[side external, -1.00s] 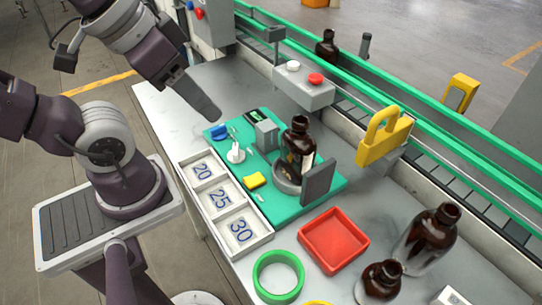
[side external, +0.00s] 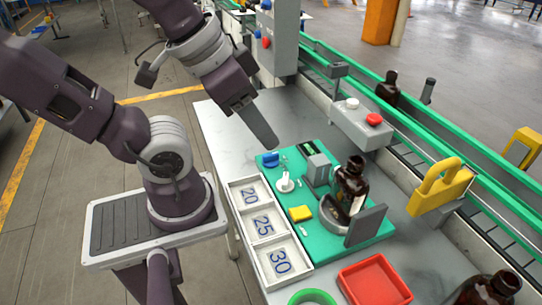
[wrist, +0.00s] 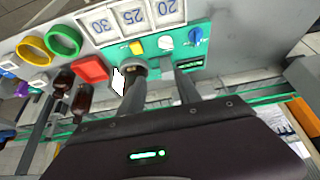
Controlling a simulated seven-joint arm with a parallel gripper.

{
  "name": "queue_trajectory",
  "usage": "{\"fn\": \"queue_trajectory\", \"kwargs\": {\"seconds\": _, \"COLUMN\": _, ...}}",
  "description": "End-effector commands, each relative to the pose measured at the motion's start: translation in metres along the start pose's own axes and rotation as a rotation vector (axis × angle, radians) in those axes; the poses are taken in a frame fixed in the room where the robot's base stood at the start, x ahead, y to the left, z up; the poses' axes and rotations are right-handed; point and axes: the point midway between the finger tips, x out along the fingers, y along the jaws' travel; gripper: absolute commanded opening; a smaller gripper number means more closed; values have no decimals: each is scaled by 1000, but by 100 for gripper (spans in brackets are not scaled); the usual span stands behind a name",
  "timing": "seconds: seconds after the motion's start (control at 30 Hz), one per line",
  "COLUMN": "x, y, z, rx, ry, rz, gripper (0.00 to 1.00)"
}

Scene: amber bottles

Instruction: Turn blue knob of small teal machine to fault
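The small teal machine (side external: 318,225) is a flat teal base on the bench; it also shows in the wrist view (wrist: 187,52). Its blue knob (side external: 270,160) sits at the far left corner; the wrist view shows the knob (wrist: 196,35) with small marks around it, too small to read. A white dial (side external: 285,182) is close to it. My gripper (side external: 266,138) hangs above the blue knob, apart from it. In the wrist view its two grey fingers (wrist: 160,84) are spread with nothing between them. In the side view one finger hides the other.
An amber bottle (side external: 351,188) stands in the machine's holder. A tray numbered 20, 25, 30 (side external: 246,180) is in front, with a red tray (side external: 374,281) at the right. A conveyor (side external: 440,126) runs behind.

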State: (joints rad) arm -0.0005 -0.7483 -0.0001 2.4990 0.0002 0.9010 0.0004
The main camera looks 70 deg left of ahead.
Motion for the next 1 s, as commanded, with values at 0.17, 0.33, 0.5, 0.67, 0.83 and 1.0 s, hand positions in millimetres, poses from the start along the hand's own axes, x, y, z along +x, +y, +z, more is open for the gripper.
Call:
{"fn": "queue_trajectory", "kwargs": {"seconds": 0.17, "x": 14, "y": -16, "z": -20, "rx": 5, "ry": -187, "rz": -50, "gripper": 33}}
{"fn": "queue_trajectory", "kwargs": {"seconds": 0.33, "x": 56, "y": -56, "z": -47, "rx": 9, "ry": -544, "rz": -72, "gripper": 33}}
{"fn": "queue_trajectory", "kwargs": {"seconds": 0.5, "x": 97, "y": -90, "z": -52, "rx": 2, "ry": -797, "rz": -27, "gripper": 33}}
{"fn": "queue_trajectory", "kwargs": {"seconds": 0.67, "x": 114, "y": -101, "z": -48, "rx": 0, "ry": -884, "rz": 0, "gripper": 33}}
{"fn": "queue_trajectory", "kwargs": {"seconds": 0.83, "x": 132, "y": -101, "z": -25, "rx": -1, "ry": -890, "rz": 3, "gripper": 33}}
{"fn": "queue_trajectory", "kwargs": {"seconds": 1.0, "x": 151, "y": -102, "z": -2, "rx": 0, "ry": -887, "rz": 2, "gripper": 33}}
